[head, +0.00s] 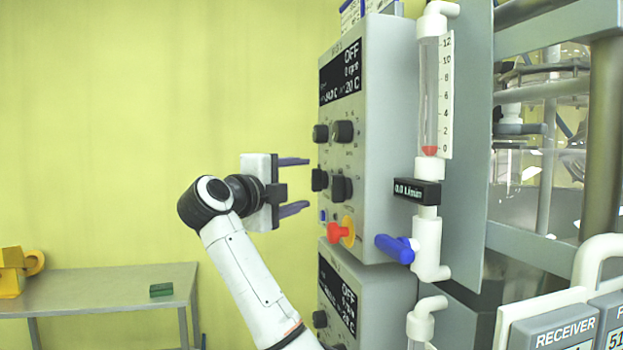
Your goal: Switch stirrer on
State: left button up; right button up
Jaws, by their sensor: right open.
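The upper control box (376,130) is grey, with a dark display (342,75) that reads OFF, 0 rpm and a temperature. Below the display are several black knobs (343,132) in two rows. Lower down are a small blue button (322,215) and a red knob on a yellow base (341,232). My right gripper (294,185) is open and empty. Its two dark fingers point right at the panel, one above the other, level with the lower knob row and apart from it. My left gripper is not in view.
A second control box (342,300) sits below, its display also reading OFF. A flow meter tube (429,95) and a blue valve handle (395,248) stand right of the box. A metal frame with glassware fills the right. A table (110,290) stands at lower left.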

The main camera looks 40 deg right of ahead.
aim_at(313, 181)
jog(key=p+x, duration=0.1)
jog(key=x, duration=0.4)
jog(key=shift+d, duration=0.25)
jog(key=c, duration=1.1)
jog(key=shift+o, duration=0.2)
